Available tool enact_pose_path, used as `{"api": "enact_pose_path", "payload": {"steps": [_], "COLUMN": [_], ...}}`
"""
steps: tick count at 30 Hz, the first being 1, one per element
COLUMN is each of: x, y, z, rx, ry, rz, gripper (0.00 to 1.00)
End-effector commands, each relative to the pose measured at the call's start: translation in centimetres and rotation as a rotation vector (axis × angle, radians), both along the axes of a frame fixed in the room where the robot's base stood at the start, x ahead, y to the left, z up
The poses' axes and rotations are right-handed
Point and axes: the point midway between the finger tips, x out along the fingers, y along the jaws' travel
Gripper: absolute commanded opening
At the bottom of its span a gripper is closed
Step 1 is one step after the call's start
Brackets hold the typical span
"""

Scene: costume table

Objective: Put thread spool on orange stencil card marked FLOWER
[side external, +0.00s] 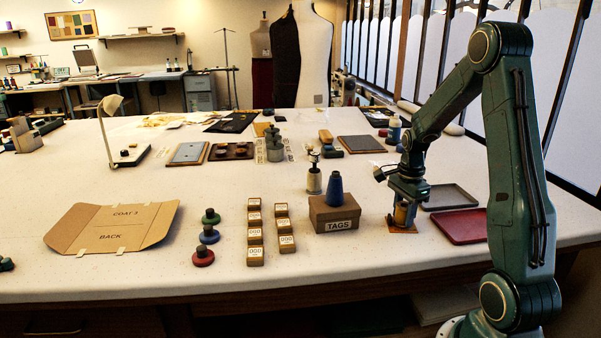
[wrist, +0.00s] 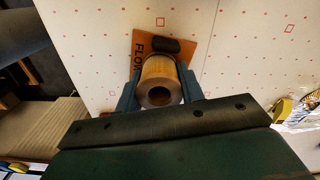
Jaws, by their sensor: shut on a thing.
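The thread spool (wrist: 158,82), yellow-gold with a dark hole in its end, is between the fingers of my gripper (wrist: 158,92) in the wrist view. My gripper is shut on it. In the side view the spool (side external: 403,213) stands upright under my gripper (side external: 405,208), at or just above the orange stencil card (side external: 403,228). I cannot tell whether it touches the card. In the wrist view the card (wrist: 193,47) lies under and around the spool, with part of the word FLOWER showing. A dark oval (wrist: 165,46) shows on the card beside the spool.
A TAGS box (side external: 335,215) with a blue cone (side external: 334,189) on it stands left of my gripper. A red tray (side external: 462,226) and a grey tray (side external: 448,197) lie to the right. Several small labelled blocks (side external: 255,238) stand further left. Table between box and card is clear.

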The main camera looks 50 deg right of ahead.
Motion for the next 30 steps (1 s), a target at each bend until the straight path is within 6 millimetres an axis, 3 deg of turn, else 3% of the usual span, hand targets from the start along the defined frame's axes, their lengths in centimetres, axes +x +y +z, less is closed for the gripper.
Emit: {"api": "enact_pose_path", "payload": {"steps": [11,12,15,30], "x": [0.0,0.0,0.0,0.1], "y": [0.0,0.0,0.0,-0.1], "z": [-0.3,-0.2,-0.2,0.7], "rx": [0.001,0.0,0.0,-0.002], "ry": [0.001,0.0,0.0,-0.002], "rz": [0.0,0.0,0.0,0.0], "gripper": [0.15,0.46,0.6,0.6]}}
